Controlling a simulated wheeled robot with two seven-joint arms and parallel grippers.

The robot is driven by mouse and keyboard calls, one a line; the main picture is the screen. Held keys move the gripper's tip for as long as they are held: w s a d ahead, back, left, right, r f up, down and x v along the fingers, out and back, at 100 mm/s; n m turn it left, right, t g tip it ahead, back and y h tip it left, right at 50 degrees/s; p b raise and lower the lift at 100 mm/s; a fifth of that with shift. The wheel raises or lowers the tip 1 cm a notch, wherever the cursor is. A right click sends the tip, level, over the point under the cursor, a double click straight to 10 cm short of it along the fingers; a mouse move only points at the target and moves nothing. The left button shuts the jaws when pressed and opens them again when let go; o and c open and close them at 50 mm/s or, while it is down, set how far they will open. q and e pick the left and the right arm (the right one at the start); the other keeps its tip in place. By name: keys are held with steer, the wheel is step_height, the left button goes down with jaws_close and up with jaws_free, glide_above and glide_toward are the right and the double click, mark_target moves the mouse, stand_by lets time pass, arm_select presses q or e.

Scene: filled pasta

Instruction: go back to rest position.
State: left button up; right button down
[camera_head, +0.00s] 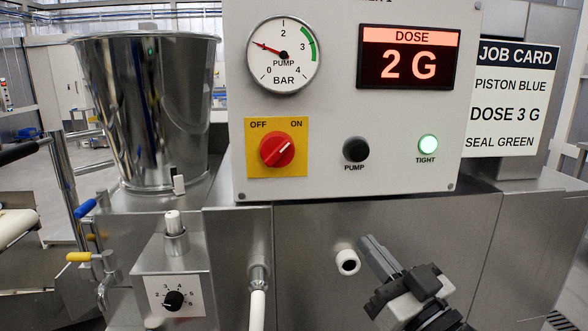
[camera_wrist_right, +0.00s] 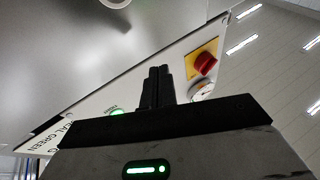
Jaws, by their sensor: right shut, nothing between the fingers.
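My right gripper (camera_head: 372,244) is at the lower right of the head view, in front of the steel machine front and beside a white round outlet (camera_head: 347,262). Its fingers are together with nothing between them. In the right wrist view the shut fingers (camera_wrist_right: 157,82) point towards the panel, with the red switch (camera_wrist_right: 205,62) beyond them. My left gripper is not seen in either view.
The control panel (camera_head: 330,184) has a red knob (camera_head: 277,149) turned towards ON, a gauge (camera_head: 283,54) near 1 bar, a display (camera_head: 408,57) reading 2 G and a lit TIGHT lamp (camera_head: 428,144). A job card (camera_head: 508,98) says DOSE 3 G. A steel hopper (camera_head: 145,110) stands left.

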steer(key=s+f+m+g+h, duration=0.1)
steer(key=s+f+g+h, duration=0.15)
steer(key=f, duration=0.75)
steer(key=s+f+m+g+h, duration=0.1)
steer(key=s+f+g+h, duration=0.15)
steer(key=f, duration=0.85)
steer(key=s+f+g+h, duration=0.1)
steer(key=s+f+g, duration=0.3)
steer(key=s+f, duration=0.8)
step_height(320, 180, down, 2)
steer(key=shift+s+d+f+g, duration=0.1)
steer(key=shift+s+d+g, duration=0.05)
steer(key=shift+s+g, duration=0.2)
